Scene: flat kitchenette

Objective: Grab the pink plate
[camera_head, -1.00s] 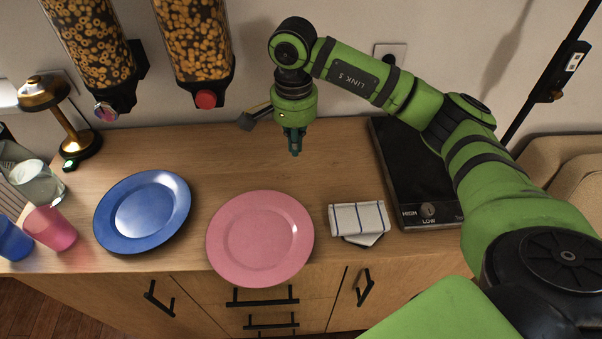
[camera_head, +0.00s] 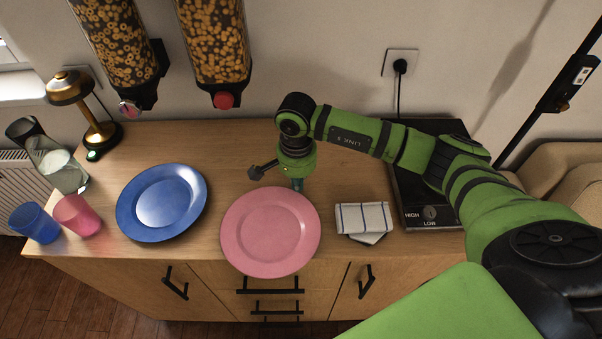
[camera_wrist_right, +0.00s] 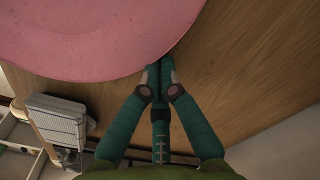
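The pink plate (camera_head: 270,232) lies flat near the front edge of the wooden counter, right of the blue plate (camera_head: 161,203). My right gripper (camera_head: 297,185) points down at the plate's far right rim. In the right wrist view the pink plate (camera_wrist_right: 90,40) fills the upper left. The fingertips of my right gripper (camera_wrist_right: 159,72) are together right by its rim, with nothing visible between them. I cannot tell whether they touch the rim. My left gripper is not in view.
Pink (camera_head: 76,215) and blue (camera_head: 36,223) cups and a lamp (camera_head: 92,125) stand at left. Cereal dispensers (camera_head: 213,45) hang above. The counter's front edge is close to the plate.

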